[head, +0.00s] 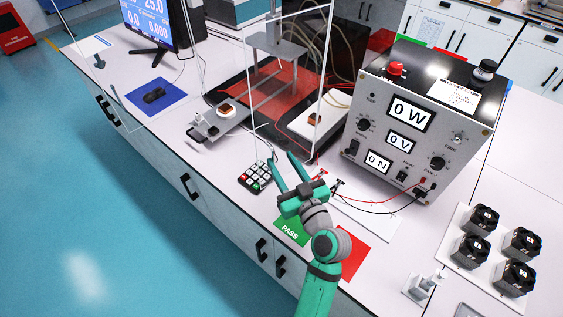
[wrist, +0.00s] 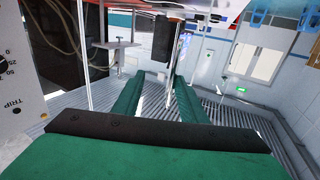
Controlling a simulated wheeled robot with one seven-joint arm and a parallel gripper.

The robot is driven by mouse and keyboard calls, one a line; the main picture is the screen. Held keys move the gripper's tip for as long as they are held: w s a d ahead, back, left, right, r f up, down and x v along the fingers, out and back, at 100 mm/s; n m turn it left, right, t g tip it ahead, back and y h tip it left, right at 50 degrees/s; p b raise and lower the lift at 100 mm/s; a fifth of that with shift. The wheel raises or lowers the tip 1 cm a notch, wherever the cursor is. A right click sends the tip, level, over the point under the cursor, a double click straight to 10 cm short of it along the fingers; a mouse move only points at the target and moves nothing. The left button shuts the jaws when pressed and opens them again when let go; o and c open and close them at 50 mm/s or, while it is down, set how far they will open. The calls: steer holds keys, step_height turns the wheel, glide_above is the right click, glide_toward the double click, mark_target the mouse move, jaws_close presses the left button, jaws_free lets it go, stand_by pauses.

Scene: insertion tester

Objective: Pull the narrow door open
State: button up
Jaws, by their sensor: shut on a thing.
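The narrow door appears to be the clear pane with a thin white frame (head: 322,85) at the front of the test rig. Its upright edges run down to near the table top. My gripper (head: 281,158) is at the lower part of this frame, above the white bench. In the wrist view, the green fingers (wrist: 168,84) are close together, with a thin pale upright bar (wrist: 172,62) between them. The gripper is shut on this bar, which looks like part of the door. The exact contact is small and partly hidden by the fingers.
A power supply (head: 420,120) stands to the right, with leads in front. A keypad (head: 257,177) lies left of my gripper. Green PASS (head: 290,232) and red (head: 352,252) cards lie near the front edge. The rig (head: 262,88) stands behind the frame.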

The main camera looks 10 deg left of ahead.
steer(key=v, duration=1)
steer(key=shift+s, duration=0.2)
steer(key=shift+d, duration=0.1)
steer(key=c, duration=0.5)
jaws_close()
steer(key=s+d+r+m+g+y, duration=0.1)
steer(key=d+r+m+g+y, duration=0.4)
steer(key=m, duration=0.8)
steer(key=f+x, duration=0.1)
steer(key=x, duration=1.2)
steer(key=shift+s+f+g+h, duration=0.15)
steer(key=shift+f+g+h, duration=0.05)
steer(key=shift+g+h, duration=0.1)
